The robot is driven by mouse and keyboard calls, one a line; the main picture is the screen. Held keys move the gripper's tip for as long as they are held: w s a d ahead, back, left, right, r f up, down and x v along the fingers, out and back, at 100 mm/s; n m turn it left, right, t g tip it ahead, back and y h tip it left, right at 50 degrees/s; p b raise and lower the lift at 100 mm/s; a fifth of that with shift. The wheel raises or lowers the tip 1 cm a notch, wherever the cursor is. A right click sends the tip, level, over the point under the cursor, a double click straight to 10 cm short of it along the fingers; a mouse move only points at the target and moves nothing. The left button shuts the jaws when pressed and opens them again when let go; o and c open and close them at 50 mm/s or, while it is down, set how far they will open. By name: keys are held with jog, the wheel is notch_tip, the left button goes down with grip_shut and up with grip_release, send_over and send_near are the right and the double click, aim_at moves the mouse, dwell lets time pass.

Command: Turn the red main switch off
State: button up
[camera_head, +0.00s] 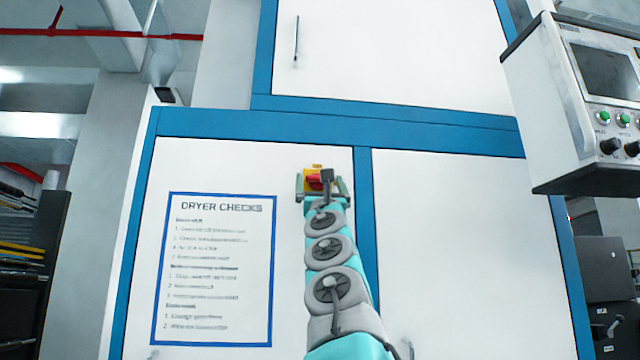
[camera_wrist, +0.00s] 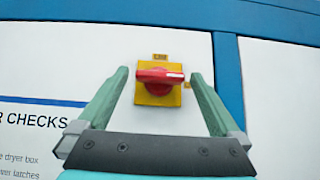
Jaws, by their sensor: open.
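The red main switch (camera_wrist: 158,76) is a red rotary handle on a yellow square plate (camera_wrist: 158,97), mounted on the white cabinet door. In the wrist view its handle lies about level, with a pale mark at its right end. Small yellow labels sit above the plate and to its right. My gripper (camera_wrist: 158,80) is open, with one green finger on each side of the switch and a gap to both. In the head view the switch (camera_head: 314,182) shows just beyond my gripper (camera_head: 322,186), partly hidden by it. I cannot tell whether the fingertips reach the door.
A blue frame post (camera_head: 364,220) runs close to the right of the switch. A DRYER CHECKS sign (camera_head: 220,270) is on the door at left. A control box (camera_head: 590,100) with a screen, green buttons and black knobs juts out at upper right.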

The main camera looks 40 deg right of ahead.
jog(key=shift+f, duration=0.1)
jog(key=shift+b+v, duration=0.85)
jog(key=shift+b, duration=0.2)
jog(key=b+v, duration=0.6)
